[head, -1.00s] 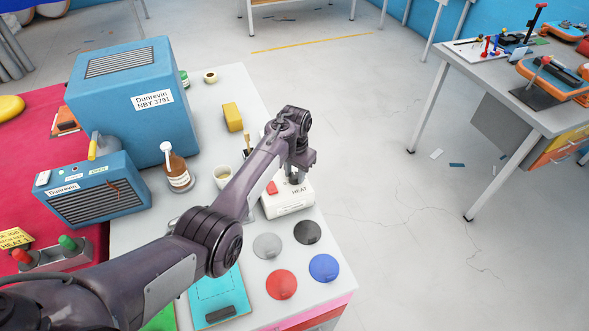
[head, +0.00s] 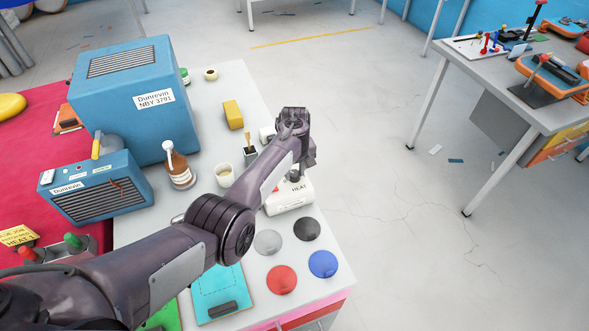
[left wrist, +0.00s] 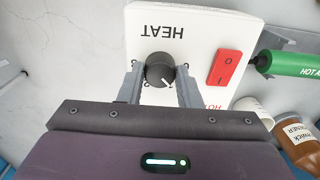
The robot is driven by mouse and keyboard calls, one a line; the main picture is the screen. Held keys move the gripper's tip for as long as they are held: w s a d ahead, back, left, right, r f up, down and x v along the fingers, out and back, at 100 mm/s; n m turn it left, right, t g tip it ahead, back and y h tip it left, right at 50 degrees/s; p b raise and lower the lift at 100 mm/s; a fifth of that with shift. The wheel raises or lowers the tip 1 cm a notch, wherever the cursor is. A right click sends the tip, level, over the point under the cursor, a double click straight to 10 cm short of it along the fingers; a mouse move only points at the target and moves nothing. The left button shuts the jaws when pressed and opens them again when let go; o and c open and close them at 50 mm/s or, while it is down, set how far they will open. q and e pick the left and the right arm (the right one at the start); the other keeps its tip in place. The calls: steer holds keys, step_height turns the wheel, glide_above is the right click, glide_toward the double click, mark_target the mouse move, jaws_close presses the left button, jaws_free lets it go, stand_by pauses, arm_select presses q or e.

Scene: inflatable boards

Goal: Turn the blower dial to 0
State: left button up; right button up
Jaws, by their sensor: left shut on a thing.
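The white blower box (head: 290,197), marked HEAT, stands on the light table near its right edge; it fills the top of the left wrist view (left wrist: 205,20). Its dial (left wrist: 160,70) is a dark round knob with a white pointer mark, angled to the lower right in that view. My left gripper (left wrist: 160,80) is shut on the dial, with one grey finger on each side; in the head view my wrist hides the dial. A red switch (left wrist: 224,68) marked I and O sits beside the dial on the same box. My right gripper is not in view.
Grey, black, red and blue discs (head: 281,279) lie in front of the box. A brown bottle (head: 180,170), a white cup (head: 225,175) and a yellow block (head: 233,114) stand to its left. A green tool (left wrist: 290,63) lies close by the box. Open floor is at the right.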

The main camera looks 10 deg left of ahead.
mark_target(294, 173)
arm_select(q)
steer(key=n, duration=0.4)
steer(key=shift+n, duration=0.3)
steer(key=n+b, duration=0.1)
steer(key=n, duration=0.3)
steer(key=shift+n, duration=0.4)
steer(key=o, duration=1)
step_height(294, 173, up, 8)
steer(key=shift+f+p, duration=0.15)
steer(key=shift+p, duration=0.3)
